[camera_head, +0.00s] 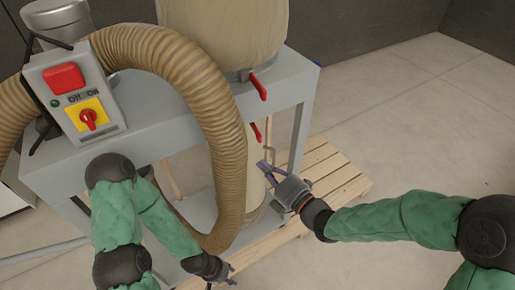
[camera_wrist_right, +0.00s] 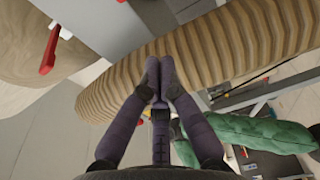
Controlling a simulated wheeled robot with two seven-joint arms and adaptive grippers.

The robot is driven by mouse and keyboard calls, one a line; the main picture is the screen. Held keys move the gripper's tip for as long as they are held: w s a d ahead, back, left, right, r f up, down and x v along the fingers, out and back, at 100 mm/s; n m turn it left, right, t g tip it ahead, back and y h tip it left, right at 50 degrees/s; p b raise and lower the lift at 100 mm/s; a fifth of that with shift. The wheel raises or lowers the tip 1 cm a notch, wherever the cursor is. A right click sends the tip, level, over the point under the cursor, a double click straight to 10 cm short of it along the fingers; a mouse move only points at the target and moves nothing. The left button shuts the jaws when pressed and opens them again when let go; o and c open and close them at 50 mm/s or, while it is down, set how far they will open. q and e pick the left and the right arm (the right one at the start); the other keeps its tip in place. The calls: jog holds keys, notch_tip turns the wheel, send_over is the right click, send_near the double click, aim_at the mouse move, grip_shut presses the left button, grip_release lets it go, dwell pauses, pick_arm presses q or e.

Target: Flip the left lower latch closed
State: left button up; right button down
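In the head view a red latch handle (camera_head: 258,86) sits at the bottom rim of the upper bag. A second, lower red latch handle (camera_head: 256,132) sits below the grey frame beam, at the lower bag, partly behind the hose. My right gripper (camera_head: 263,166) is just below the lower handle, beside the lower bag, not visibly touching the handle. In the right wrist view its fingers (camera_wrist_right: 160,78) meet at the tips, with nothing seen between them. A red handle (camera_wrist_right: 50,49) shows there at upper left. My left gripper (camera_head: 232,275) is low by the hose's bottom bend, its fingers apart and empty.
The ribbed tan hose (camera_head: 228,140) arches over the grey frame (camera_head: 165,135) and passes close to both grippers. A control box (camera_head: 78,90) with a red button and switch is at left. A wooden pallet (camera_head: 335,178) lies underneath. The floor at right is clear.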

aim_at(254, 129)
jog(key=w+a, duration=0.2)
jog(key=w, duration=0.7)
jog(key=shift+a, duration=0.25)
dwell(0.4)
